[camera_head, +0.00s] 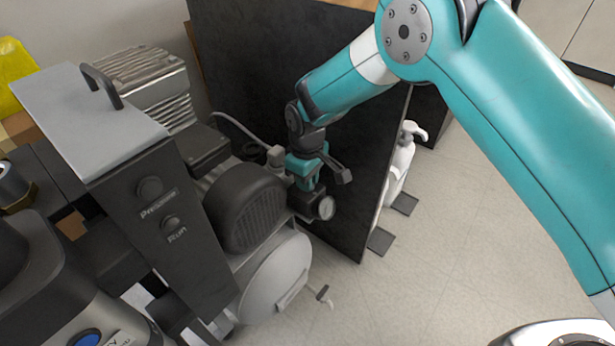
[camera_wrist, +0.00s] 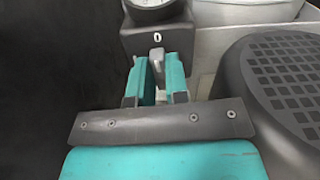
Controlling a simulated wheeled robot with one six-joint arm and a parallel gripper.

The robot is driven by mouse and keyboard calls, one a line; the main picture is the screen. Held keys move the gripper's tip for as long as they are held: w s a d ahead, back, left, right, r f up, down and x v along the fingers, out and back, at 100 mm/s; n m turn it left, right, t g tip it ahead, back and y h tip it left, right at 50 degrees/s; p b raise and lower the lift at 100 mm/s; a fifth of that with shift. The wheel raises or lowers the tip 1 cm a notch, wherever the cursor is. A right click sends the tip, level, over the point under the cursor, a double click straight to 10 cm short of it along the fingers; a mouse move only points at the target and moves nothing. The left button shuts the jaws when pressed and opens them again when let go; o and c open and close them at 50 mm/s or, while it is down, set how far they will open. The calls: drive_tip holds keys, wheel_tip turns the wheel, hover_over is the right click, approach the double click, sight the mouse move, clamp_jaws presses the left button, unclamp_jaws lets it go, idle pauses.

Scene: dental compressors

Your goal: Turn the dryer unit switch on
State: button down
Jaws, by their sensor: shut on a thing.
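The dryer unit switch (camera_wrist: 157,54) is a small grey lever on a dark box (camera_wrist: 130,39), just below a "0" mark in the wrist view. My gripper (camera_wrist: 156,72) has its two teal fingers on either side of the lever and is shut on it. In the head view my gripper (camera_head: 303,174) reaches down beside the black ribbed motor cover (camera_head: 246,208), just above a round gauge (camera_head: 326,207). The switch itself is hidden there by the gripper. The gauge (camera_wrist: 152,5) is cut off at the top of the wrist view.
A grey-topped cabinet (camera_head: 85,115) with "Pressure" and "Run" knobs stands at the left. A pale cylindrical tank (camera_head: 275,277) lies below the motor cover. A tall dark panel (camera_head: 262,95) stands close behind my gripper. Open floor (camera_head: 450,255) lies at the right.

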drive_tip(key=n+p, duration=0.1)
drive_tip(key=n, duration=0.1)
drive_tip(key=n+p, duration=0.1)
drive_tip(key=p, duration=0.1)
drive_tip(key=shift+w+r+n, duration=0.1)
drive_tip(key=shift+r+n, duration=0.1)
drive_tip(key=shift+n, duration=0.2)
drive_tip(key=n+p, duration=0.2)
drive_tip(key=n, duration=0.2)
drive_tip(key=shift+f+n, duration=0.1)
drive_tip(key=shift+n, duration=0.2)
drive_tip(key=n+p, duration=0.2)
drive_tip(key=n, duration=0.2)
drive_tip(key=shift+w+n, duration=0.15)
drive_tip(key=shift+n, duration=0.15)
drive_tip(key=shift+f+n+p, duration=0.1)
drive_tip(key=shift+n+p, duration=0.2)
drive_tip(key=shift+n, duration=1.8)
drive_tip(key=c, duration=1.1)
unclamp_jaws()
